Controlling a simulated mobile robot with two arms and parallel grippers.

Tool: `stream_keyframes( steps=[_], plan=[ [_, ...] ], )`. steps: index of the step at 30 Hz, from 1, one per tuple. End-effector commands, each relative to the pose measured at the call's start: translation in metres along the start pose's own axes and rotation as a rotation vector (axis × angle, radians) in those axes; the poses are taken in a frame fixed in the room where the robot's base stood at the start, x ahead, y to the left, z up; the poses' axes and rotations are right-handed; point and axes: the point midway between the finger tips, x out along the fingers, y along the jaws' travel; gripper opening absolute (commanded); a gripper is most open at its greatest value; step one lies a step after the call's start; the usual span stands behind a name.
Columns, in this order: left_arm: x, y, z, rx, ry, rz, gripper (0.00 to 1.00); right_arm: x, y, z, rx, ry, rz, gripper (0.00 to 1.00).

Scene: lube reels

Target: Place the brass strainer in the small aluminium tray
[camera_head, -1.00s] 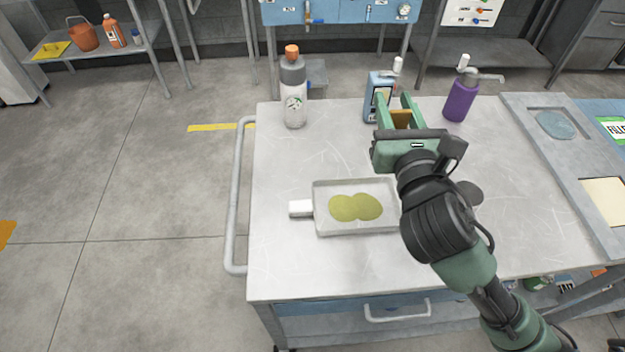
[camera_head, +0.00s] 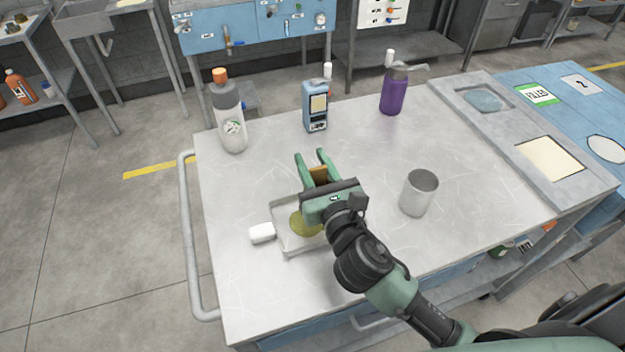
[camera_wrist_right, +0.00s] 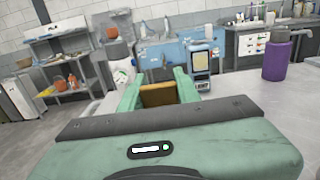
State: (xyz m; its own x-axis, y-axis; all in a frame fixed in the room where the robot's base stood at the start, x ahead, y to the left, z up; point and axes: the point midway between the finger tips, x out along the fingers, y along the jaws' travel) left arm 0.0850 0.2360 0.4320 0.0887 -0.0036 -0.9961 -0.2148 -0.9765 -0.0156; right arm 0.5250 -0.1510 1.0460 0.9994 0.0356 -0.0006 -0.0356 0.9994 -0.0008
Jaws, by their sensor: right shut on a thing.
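My right gripper (camera_head: 312,155) is shut on a flat, brass-coloured piece, which I take as the brass strainer (camera_head: 318,173). The strainer also shows between the fingers in the right wrist view (camera_wrist_right: 158,95); its full shape is hidden. A small grey metal tray (camera_head: 283,237) with a white handle lies on the bench, with yellow-green puddles in it. My right gripper and wrist are over the tray's back right part in the head view and hide much of it. The gripper's height above the tray is hard to tell. My left gripper is not in view.
On the bench (camera_head: 260,295) stand a grey-white bottle (camera_head: 231,115), a blue device (camera_head: 315,108), a purple pump bottle (camera_head: 393,92) and, right of my arm, an open metal cup (camera_head: 419,193). A grey panel (camera_head: 510,135) lies at the right.

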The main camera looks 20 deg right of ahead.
Motion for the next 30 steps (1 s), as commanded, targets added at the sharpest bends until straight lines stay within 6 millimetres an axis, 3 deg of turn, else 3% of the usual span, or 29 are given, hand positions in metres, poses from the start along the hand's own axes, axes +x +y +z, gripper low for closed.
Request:
stream_keyframes(
  steps=[9,23,24,25,30],
  plan=[
    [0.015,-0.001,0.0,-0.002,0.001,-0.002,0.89,0.0,0.0,-0.043,0.0,0.002,-0.001,0.0],
    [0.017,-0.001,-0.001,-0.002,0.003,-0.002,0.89,0.0,0.0,-0.049,0.0,0.001,0.0,0.0],
    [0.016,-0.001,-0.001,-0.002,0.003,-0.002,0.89,0.0,0.0,-0.048,0.0,0.001,0.0,0.43],
    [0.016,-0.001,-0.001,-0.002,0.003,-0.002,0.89,0.0,0.0,-0.048,0.0,0.001,0.0,0.51],
    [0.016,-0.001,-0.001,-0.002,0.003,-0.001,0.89,0.0,0.0,-0.048,0.0,0.001,0.0,0.54]
  ],
)
